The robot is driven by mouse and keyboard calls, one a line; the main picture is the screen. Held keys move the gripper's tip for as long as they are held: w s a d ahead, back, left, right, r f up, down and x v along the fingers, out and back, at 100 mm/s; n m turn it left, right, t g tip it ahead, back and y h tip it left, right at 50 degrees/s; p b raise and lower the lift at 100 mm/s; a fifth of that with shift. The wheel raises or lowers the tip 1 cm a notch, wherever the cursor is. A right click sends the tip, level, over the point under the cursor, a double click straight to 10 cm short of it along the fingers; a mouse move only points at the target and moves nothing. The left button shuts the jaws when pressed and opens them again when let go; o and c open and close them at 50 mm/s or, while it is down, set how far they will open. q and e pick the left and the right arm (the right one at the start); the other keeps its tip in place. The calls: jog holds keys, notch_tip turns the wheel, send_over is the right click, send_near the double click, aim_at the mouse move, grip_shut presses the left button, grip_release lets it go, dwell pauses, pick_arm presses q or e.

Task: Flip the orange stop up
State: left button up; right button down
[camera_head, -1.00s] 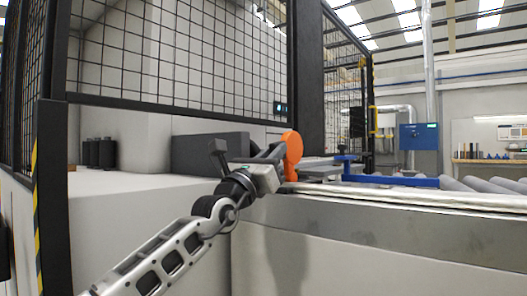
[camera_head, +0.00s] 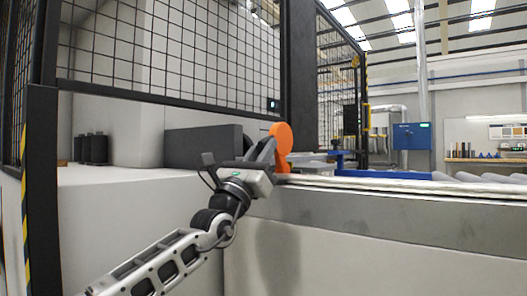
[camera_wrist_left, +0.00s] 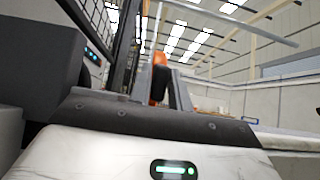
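The orange stop (camera_head: 281,142) is upright in the head view, with a rounded top, at the left end of the conveyor edge. My left gripper (camera_head: 268,150) is right beside it, its fingers tilted up and overlapping its left side. In the left wrist view, the stop's orange top (camera_wrist_left: 159,59) shows above a dark part, between the two grey fingers of my left gripper (camera_wrist_left: 158,90). The fingers stand apart; I cannot tell whether they touch the stop. My right gripper is not in view.
A dark grey box (camera_head: 203,146) sits on the white ledge behind my left gripper. Black mesh fencing (camera_head: 180,60) and a dark post (camera_head: 301,75) rise behind. A blue bar (camera_head: 390,175) and rollers (camera_head: 480,177) lie to the right.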

pick_arm(q)
jog(key=shift+o, duration=1.1)
